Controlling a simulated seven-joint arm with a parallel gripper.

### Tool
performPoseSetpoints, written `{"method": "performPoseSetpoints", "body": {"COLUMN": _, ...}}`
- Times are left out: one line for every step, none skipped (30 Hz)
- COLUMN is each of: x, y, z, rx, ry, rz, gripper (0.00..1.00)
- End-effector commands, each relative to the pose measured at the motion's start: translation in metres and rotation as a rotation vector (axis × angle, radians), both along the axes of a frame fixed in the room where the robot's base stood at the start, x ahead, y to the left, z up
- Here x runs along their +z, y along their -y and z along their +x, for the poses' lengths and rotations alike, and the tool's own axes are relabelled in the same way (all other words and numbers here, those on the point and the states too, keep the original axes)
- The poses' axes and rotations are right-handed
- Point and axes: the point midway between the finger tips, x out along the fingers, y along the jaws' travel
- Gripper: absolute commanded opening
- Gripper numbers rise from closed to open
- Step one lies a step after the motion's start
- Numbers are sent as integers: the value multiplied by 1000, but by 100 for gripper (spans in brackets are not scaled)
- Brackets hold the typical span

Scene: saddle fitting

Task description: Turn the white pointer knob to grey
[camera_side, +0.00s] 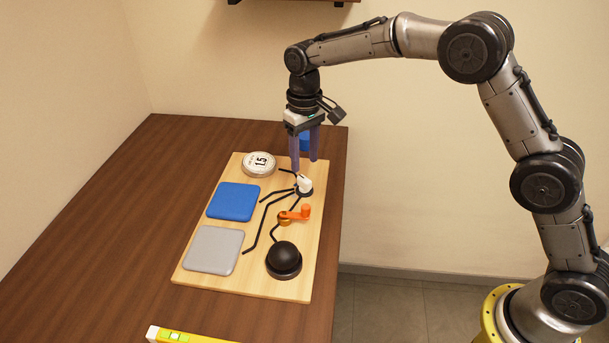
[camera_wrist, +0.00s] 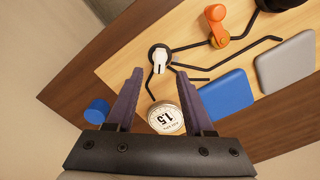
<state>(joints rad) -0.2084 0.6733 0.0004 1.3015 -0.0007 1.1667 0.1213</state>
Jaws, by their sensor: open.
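The white pointer knob (camera_side: 304,184) sits on a dark round base on the wooden board (camera_side: 192,276). Black lines run from it toward a round dial marked 1.5 (camera_side: 259,164), a blue pad (camera_side: 234,201) and a grey pad (camera_side: 213,250). In the wrist view the knob (camera_wrist: 159,58) stands beyond the fingertips, roughly midway between them. Which line its pointer faces is too small to tell. My gripper (camera_side: 305,165) is open and empty, with its purple fingers pointing down above and behind the knob. Its fingers also show in the wrist view (camera_wrist: 177,82).
An orange crank (camera_side: 296,214) and a black dome (camera_side: 284,259) stand in front of the knob on the board. A blue cylinder (camera_side: 305,141) stands behind the fingers. A yellow level (camera_side: 182,337) lies at the front. The brown table (camera_side: 100,230) is clear on the left.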

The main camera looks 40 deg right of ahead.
Motion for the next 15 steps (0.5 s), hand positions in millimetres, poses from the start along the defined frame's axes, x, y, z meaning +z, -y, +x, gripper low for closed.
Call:
{"method": "performPoseSetpoints", "body": {"x": -11, "y": 0, "z": -1, "rx": 0, "ry": -4, "rz": -1, "gripper": 52}}
{"method": "performPoseSetpoints", "body": {"x": -16, "y": 0, "z": -1, "rx": 0, "ry": -4, "rz": -1, "gripper": 52}}
{"method": "performPoseSetpoints", "body": {"x": -23, "y": 0, "z": -1, "rx": 0, "ry": -4, "rz": -1, "gripper": 52}}
{"method": "performPoseSetpoints", "body": {"x": -28, "y": 0, "z": -1, "rx": 0, "ry": -4, "rz": -1, "gripper": 52}}
{"method": "performPoseSetpoints", "body": {"x": -33, "y": 0, "z": -1, "rx": 0, "ry": -3, "rz": -1, "gripper": 52}}
{"method": "performPoseSetpoints", "body": {"x": -38, "y": 0, "z": -1, "rx": 0, "ry": -3, "rz": -1, "gripper": 52}}
{"method": "performPoseSetpoints", "body": {"x": -42, "y": 0, "z": 0, "rx": 0, "ry": -1, "rz": -1, "gripper": 52}}
{"method": "performPoseSetpoints", "body": {"x": -45, "y": 0, "z": 0, "rx": -1, "ry": -2, "rz": -1, "gripper": 52}}
{"method": "performPoseSetpoints", "body": {"x": -49, "y": 0, "z": 0, "rx": -1, "ry": -2, "rz": -1, "gripper": 52}}
{"method": "performPoseSetpoints", "body": {"x": -52, "y": 0, "z": 0, "rx": -1, "ry": -2, "rz": -1, "gripper": 52}}
{"method": "performPoseSetpoints", "body": {"x": -54, "y": 0, "z": 0, "rx": -1, "ry": -1, "rz": -1, "gripper": 52}}
{"method": "performPoseSetpoints", "body": {"x": -56, "y": 0, "z": 0, "rx": -1, "ry": -1, "rz": -1, "gripper": 52}}
{"method": "performPoseSetpoints", "body": {"x": -57, "y": 0, "z": 0, "rx": -1, "ry": -1, "rz": -1, "gripper": 52}}
{"method": "performPoseSetpoints", "body": {"x": -58, "y": 0, "z": 0, "rx": -1, "ry": -1, "rz": -1, "gripper": 52}}
{"method": "performPoseSetpoints", "body": {"x": -59, "y": 0, "z": 0, "rx": -1, "ry": -1, "rz": -1, "gripper": 52}}
